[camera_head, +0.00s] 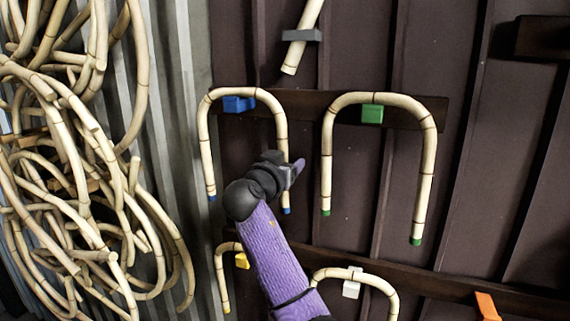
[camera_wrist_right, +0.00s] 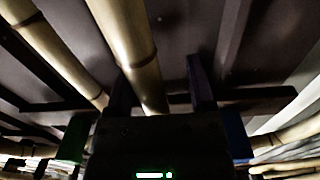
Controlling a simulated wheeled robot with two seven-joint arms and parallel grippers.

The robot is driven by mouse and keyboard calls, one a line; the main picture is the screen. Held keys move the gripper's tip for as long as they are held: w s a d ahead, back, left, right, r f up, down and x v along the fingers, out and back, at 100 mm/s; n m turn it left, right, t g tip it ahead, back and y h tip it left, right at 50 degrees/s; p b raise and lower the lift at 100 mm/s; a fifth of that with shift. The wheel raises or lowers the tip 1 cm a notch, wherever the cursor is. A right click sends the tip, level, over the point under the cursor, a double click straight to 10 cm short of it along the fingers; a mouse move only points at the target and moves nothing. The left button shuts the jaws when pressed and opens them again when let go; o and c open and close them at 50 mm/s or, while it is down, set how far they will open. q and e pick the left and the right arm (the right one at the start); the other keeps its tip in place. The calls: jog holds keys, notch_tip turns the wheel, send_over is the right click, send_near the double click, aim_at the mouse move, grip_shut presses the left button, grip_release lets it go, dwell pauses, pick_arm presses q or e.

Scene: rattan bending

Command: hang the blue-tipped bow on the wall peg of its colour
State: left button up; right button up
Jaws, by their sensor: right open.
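The blue-tipped bow (camera_head: 206,130) is a pale rattan U turned upside down. Its arch lies over the blue peg (camera_head: 238,104), and both legs point down with blue tips. My right gripper (camera_head: 291,169) is at the bow's right leg, above that leg's tip. In the right wrist view, a rattan rod (camera_wrist_right: 130,45) runs down between the two open fingers (camera_wrist_right: 160,88); I cannot tell whether they touch it. The blue peg also shows in the wrist view (camera_wrist_right: 236,136). My left gripper is out of view.
A green-tipped bow (camera_head: 428,160) hangs over the green peg (camera_head: 372,114) to the right. Lower bows hang at the yellow peg (camera_head: 242,261) and white peg (camera_head: 352,283). The orange peg (camera_head: 487,305) looks bare. Tangled rattan (camera_head: 75,150) fills the left side.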

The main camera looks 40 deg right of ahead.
jog(key=b+v, duration=0.4)
jog(key=v, duration=0.6)
jog(key=shift+a, duration=0.1)
jog(key=v, duration=0.8)
jog(key=shift+s+a+b, duration=0.2)
jog(key=shift+a+b, duration=0.15)
jog(key=shift+b, duration=0.05)
